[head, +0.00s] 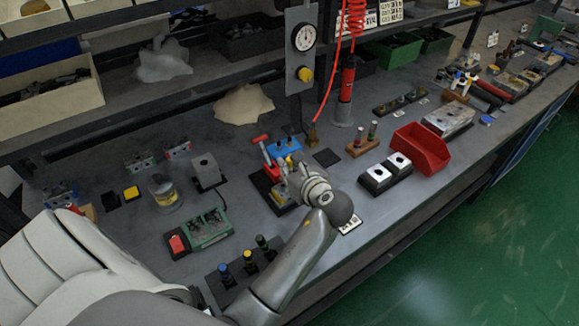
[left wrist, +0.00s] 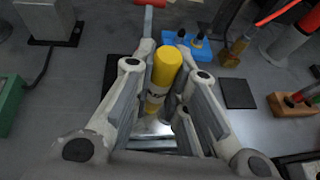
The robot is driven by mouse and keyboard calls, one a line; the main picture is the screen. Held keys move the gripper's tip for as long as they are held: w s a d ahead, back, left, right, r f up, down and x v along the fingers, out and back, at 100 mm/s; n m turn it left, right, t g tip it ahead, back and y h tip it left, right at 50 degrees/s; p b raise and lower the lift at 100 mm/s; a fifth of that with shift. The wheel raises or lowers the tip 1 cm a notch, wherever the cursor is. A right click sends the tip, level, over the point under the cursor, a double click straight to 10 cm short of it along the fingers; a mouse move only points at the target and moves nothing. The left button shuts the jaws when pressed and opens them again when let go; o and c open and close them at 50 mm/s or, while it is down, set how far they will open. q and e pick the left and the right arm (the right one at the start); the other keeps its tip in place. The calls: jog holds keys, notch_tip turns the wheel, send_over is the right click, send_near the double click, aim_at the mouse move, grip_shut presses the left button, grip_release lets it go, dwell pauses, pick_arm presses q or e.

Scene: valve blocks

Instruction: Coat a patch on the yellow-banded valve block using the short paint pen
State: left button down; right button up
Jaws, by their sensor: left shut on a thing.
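My left gripper (head: 290,184) is above the dark fixture pad (head: 263,187) near the middle of the bench. In the left wrist view it is shut on a short yellow cylinder with a pale printed band, which looks like the paint pen (left wrist: 166,68). The pen stands tilted between the fingers. A shiny metal surface (left wrist: 152,128) shows beneath it, mostly hidden by the fingers. I cannot tell whether the pen touches it, or whether it is the yellow-banded valve block. My right gripper is not in view.
A red-handled clamp (head: 262,141) and a blue holder with dark knobs (head: 285,148) stand just behind the gripper. A grey block (head: 205,169) is to the left. Two pale blocks (head: 378,174) and a red bin (head: 421,150) are to the right. A capped-bottle rack (head: 229,282) is in front.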

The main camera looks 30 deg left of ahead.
pick_arm(q)
jog(key=shift+f, duration=0.4)
dwell(0.4)
jog(key=shift+w+a+p, duration=0.15)
jog(key=shift+a+p, duration=0.25)
jog(key=shift+p, duration=0.4)
jog(key=shift+d, duration=0.2)
jog(key=shift+s+d+p, duration=0.35)
jog(key=shift+d+p, duration=0.2)
jog(key=shift+p, duration=0.1)
jog(key=shift+f, duration=0.1)
jog(key=shift+a, duration=0.15)
